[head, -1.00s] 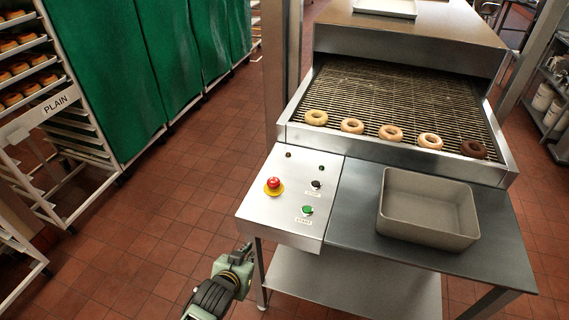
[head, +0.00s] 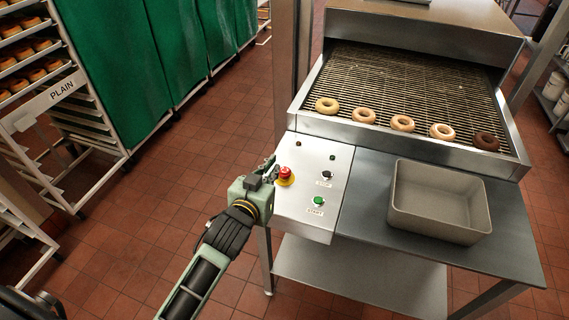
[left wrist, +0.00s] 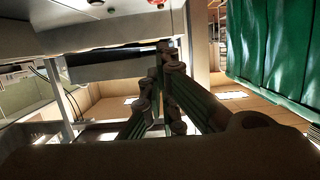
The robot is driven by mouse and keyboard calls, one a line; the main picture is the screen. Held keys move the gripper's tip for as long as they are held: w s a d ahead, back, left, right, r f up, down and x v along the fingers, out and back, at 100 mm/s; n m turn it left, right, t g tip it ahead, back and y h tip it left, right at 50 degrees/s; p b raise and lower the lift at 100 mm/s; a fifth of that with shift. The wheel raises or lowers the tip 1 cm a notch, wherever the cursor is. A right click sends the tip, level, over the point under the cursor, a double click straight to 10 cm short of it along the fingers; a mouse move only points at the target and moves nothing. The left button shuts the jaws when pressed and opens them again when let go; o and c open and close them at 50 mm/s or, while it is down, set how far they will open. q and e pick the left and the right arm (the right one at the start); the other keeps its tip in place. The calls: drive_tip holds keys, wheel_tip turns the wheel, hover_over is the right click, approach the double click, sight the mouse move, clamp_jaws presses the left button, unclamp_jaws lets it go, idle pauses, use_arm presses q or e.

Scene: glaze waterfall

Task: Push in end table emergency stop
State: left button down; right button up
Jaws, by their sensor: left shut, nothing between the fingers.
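The end table's emergency stop (head: 285,172) is a red mushroom button on a yellow base, on the left side of the sloping metal control panel (head: 305,205). My left gripper (head: 272,171) is shut and empty, with its tips just left of the red button in the head view. I cannot tell whether they touch it or whether the button is pushed in. My right gripper is not in view.
A grey bin (head: 440,225) stands on the end table (head: 365,190). Several donuts lie on the conveyor (head: 410,95).

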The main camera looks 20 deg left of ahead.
use_arm(q)
drive_tip(key=p, duration=0.1)
hover_over(284, 176)
wheel_tip(284, 176, down, 2)
wheel_tip(284, 176, down, 3)
drive_tip(key=shift+w+r, duration=0.1)
drive_tip(key=shift+f, duration=0.8)
